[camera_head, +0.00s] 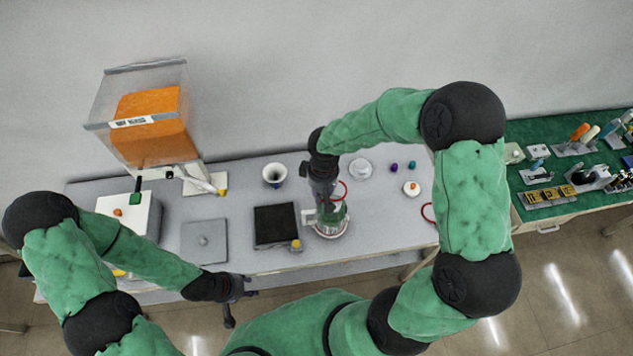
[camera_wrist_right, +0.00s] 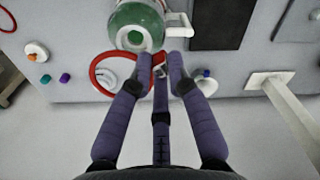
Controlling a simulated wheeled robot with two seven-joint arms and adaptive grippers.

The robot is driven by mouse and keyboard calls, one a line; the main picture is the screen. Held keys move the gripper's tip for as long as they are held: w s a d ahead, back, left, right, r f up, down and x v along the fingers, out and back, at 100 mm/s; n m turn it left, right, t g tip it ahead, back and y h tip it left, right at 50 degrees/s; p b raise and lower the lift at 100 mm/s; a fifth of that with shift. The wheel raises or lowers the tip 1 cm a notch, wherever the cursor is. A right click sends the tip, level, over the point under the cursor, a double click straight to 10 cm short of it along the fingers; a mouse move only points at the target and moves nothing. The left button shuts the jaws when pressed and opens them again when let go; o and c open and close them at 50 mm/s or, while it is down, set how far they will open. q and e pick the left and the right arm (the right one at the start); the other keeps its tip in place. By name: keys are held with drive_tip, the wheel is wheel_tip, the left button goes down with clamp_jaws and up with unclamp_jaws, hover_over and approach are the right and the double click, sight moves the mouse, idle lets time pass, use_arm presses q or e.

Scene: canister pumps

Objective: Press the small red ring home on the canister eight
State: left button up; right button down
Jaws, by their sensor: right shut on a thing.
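The canister (camera_head: 331,222) is green with a clear body and a white base. It stands near the table's front edge, partly hidden by my right gripper; the right wrist view shows its green and white top (camera_wrist_right: 138,36). My right gripper (camera_head: 328,200) is beside and above it, shut on a red ring (camera_wrist_right: 104,62). The ring sticks out to one side of the fingertips, next to the canister and not around its top. It shows in the head view too (camera_head: 343,190). A second red ring (camera_head: 427,213) lies at the right. My left gripper (camera_head: 246,290) is before the table's front edge; its jaws are unclear.
A black square pad (camera_head: 275,226) and a grey plate (camera_head: 204,241) lie left of the canister. A white cup (camera_head: 274,175), a white round piece (camera_head: 361,168) and a disc with an orange knob (camera_head: 411,189) stand behind. An orange-filled clear bin (camera_head: 150,115) stands at back left.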

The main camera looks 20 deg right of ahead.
drive_tip(key=shift+a, duration=0.25)
drive_tip(key=shift+d, duration=0.1)
drive_tip(key=b, duration=0.7)
hover_over(320, 216)
drive_tip(key=shift+f, duration=3.95)
drive_tip(key=shift+f+b, duration=1.5)
drive_tip(key=shift+b, duration=0.2)
drive_tip(key=c, duration=1.1)
unclamp_jaws()
drive_tip(key=shift+o, duration=0.3)
